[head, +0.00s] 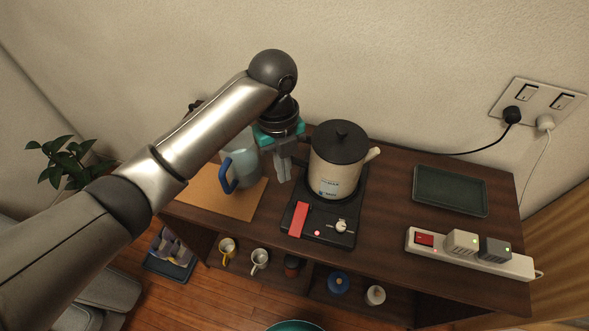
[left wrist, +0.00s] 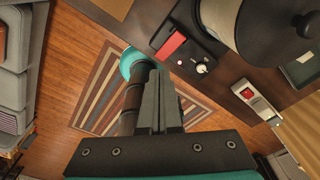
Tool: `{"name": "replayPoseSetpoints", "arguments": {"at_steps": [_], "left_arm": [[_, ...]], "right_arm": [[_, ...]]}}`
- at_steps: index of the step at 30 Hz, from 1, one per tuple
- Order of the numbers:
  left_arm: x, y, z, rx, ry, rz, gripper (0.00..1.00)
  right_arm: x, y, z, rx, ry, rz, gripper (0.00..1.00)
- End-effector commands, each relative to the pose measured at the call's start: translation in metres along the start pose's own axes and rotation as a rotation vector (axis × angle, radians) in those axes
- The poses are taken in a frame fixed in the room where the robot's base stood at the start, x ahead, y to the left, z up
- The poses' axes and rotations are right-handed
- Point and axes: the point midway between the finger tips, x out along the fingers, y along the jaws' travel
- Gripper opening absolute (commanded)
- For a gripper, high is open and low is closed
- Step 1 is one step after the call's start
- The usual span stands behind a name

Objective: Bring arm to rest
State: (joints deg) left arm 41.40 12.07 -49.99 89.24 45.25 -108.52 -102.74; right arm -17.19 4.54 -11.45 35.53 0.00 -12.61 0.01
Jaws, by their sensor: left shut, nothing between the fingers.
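My left arm reaches in from the left in the head view. Its gripper (head: 285,176) points down above the dark wooden cabinet top (head: 395,240), between a blue-handled pitcher (head: 241,163) and a kettle. The fingers are shut with nothing between them. In the left wrist view the shut fingers (left wrist: 160,78) show in front of the floor and a striped rug. My right gripper is not in view.
The cream kettle (head: 333,178) with a black lid stands on a black hot plate (head: 304,219), close right of my gripper. A dark tray (head: 450,191) and a power strip (head: 471,254) are at right. Mugs (head: 260,259) stand on the shelf below. A plant (head: 72,163) is at left.

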Motion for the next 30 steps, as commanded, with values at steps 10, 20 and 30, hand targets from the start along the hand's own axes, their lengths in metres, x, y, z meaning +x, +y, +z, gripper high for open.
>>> {"name": "replayPoseSetpoints", "arguments": {"at_steps": [10, 20, 30], "left_arm": [[0.009, -0.001, -0.011, -0.08, 0.013, -0.034, 0.0], [0.043, 0.009, -0.058, -0.734, 0.091, -0.237, 0.0], [0.06, 0.075, -0.078, -1.598, 0.152, -0.38, 0.0]], "right_arm": [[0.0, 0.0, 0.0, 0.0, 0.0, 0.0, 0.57], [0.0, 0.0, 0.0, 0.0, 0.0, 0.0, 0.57], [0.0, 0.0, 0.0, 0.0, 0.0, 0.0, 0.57]]}}
